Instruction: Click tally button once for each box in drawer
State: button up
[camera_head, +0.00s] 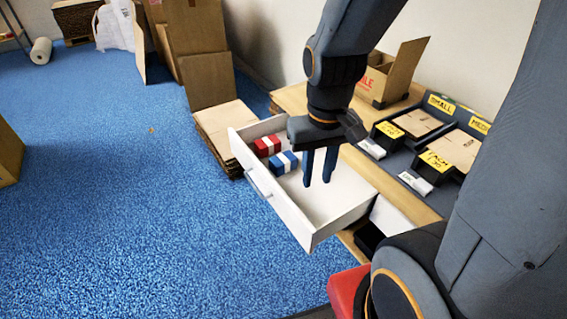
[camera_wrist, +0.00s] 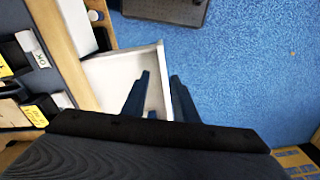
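The white drawer (camera_head: 325,208) is pulled out from the wooden bench, and it also shows in the wrist view (camera_wrist: 110,72). Inside, towards its far left end, lie a red box with a white band (camera_head: 266,146) and a blue box with a white band (camera_head: 284,162). My gripper (camera_head: 319,168) points down over the drawer, right of the blue box, with its two fingers apart and nothing between them. In the wrist view the fingers (camera_wrist: 159,95) hide part of the drawer. I cannot make out a tally button for certain.
Black bins with yellow labels (camera_head: 431,161) stand on the bench to the right. An open carton (camera_head: 388,77) sits at the bench's back. Flat cardboard (camera_head: 222,125) is stacked beside the drawer. A red object (camera_head: 346,287) is near my arm. Blue floor is clear at left.

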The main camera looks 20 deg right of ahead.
grip_shut()
dwell(1.7)
